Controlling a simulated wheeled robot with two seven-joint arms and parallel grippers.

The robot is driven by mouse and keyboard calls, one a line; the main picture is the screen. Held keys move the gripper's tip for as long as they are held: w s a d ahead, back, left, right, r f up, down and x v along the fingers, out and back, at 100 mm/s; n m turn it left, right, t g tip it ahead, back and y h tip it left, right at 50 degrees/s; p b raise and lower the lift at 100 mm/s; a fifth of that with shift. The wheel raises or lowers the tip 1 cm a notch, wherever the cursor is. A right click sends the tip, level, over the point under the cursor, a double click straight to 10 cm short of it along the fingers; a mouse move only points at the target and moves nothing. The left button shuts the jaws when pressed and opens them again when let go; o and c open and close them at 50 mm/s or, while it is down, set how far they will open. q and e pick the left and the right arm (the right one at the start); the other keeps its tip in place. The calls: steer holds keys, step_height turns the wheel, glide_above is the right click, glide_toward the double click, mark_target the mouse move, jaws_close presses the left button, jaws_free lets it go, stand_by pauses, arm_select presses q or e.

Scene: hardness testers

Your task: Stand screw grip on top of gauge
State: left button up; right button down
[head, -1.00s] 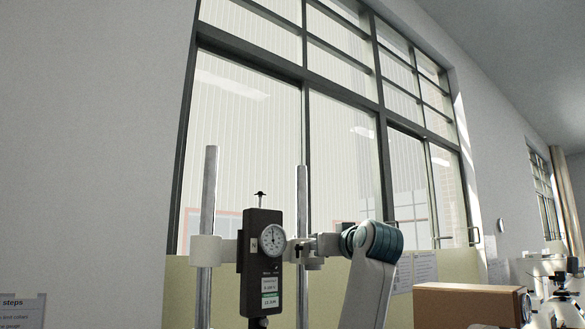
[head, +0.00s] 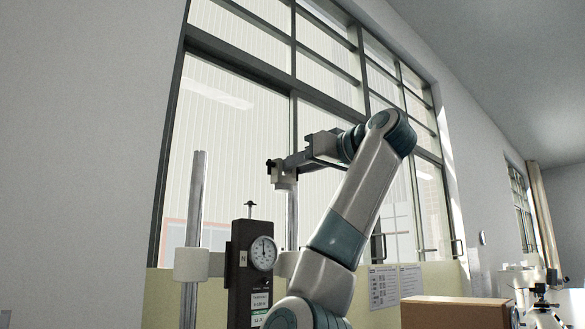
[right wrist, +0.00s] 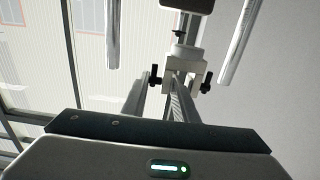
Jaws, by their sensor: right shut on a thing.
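The gauge (head: 262,255) is a dark upright box with a round white dial, and a thin pin with a small black cap rises from its top. The screw grip (head: 285,182) is a small white clamp with black side knobs. My right gripper (head: 283,166) is shut on it and holds it in the air, above and to the right of the gauge's pin in the head view. In the right wrist view the screw grip (right wrist: 183,62) sits at the fingertips (right wrist: 176,85), and a dark body, seemingly the gauge (right wrist: 187,5), shows beyond it. My left gripper is not in view.
Two metal columns (head: 196,205) flank the gauge, and white brackets (head: 192,264) join them to it. One column passes behind the held grip in the head view. A cardboard box (head: 455,312) and a microscope (head: 535,290) stand at the right.

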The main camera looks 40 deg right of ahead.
steer(key=shift+w+a, duration=0.1)
steer(key=shift+w, duration=0.3)
steer(key=shift+w+a+f+p, duration=0.15)
steer(key=shift+w+a+p, duration=0.1)
steer(key=shift+w+p, duration=1.3)
steer(key=shift+w+a+f+p, duration=0.2)
steer(key=shift+w+p, duration=0.65)
steer(key=shift+w, duration=1.35)
steer(key=shift+w+a+f+p, duration=0.1)
steer(key=shift+w+a+p, duration=0.2)
steer(key=shift+w+p, duration=1.25)
steer(key=shift+w+f+b, duration=0.1)
steer(key=shift+w+b, duration=0.2)
steer(key=shift+b, duration=0.15)
steer(key=shift+s+b, duration=0.15)
steer(key=shift+b, duration=0.3)
